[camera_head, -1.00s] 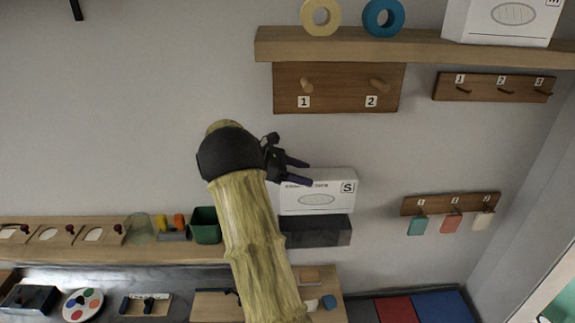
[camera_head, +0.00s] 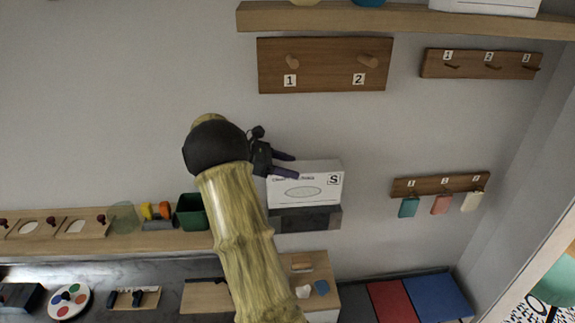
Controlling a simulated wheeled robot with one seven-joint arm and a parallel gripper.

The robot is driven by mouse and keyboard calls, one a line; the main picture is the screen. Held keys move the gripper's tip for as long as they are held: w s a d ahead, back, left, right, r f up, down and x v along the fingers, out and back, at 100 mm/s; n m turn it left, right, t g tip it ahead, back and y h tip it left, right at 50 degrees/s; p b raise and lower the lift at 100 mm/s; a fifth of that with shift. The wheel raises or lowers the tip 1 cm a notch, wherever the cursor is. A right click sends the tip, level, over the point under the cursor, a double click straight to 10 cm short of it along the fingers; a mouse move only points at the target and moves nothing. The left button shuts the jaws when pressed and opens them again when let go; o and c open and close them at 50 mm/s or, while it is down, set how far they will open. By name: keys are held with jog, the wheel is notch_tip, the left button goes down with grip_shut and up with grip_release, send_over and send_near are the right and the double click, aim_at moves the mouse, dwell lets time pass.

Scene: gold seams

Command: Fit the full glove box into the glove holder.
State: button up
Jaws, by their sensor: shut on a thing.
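The full glove box (camera_head: 318,196) is white, with an oval opening outline and an "S" label at its upper right. My gripper (camera_head: 284,167) is shut on it at its upper left edge. The glove holder (camera_head: 322,221) is a dark, open-looking bin on the wall directly below the box. The lower edge of the box meets or overlaps the holder's top edge in the picture. I cannot tell whether the box's bottom is inside the holder or just in front of or above it. The box looks roughly upright.
A wooden shelf (camera_head: 420,20) with another white box (camera_head: 485,6) is above. Peg boards (camera_head: 323,65) (camera_head: 480,64) and a hook rail (camera_head: 440,184) hang to the right and above. A green bin (camera_head: 191,212) stands left on the lower shelf (camera_head: 150,243). Bare wall lies right of the holder.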

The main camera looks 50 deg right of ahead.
jog(key=shift+s+d+f+b, duration=0.15)
jog(key=shift+s+f+b, duration=0.1)
jog(key=shift+f+b, duration=0.3)
jog(key=shift+w+f, duration=0.15)
jog(key=shift+f, duration=0.1)
jog(key=shift+s+r, duration=0.1)
jog(key=shift+s, duration=0.1)
jog(key=shift+w, duration=0.15)
jog(key=shift+p, duration=0.55)
jog(key=shift+f+p, duration=0.25)
jog(key=shift+p, duration=0.15)
dwell(1.1)
jog(key=shift+f, duration=0.15)
dwell(0.5)
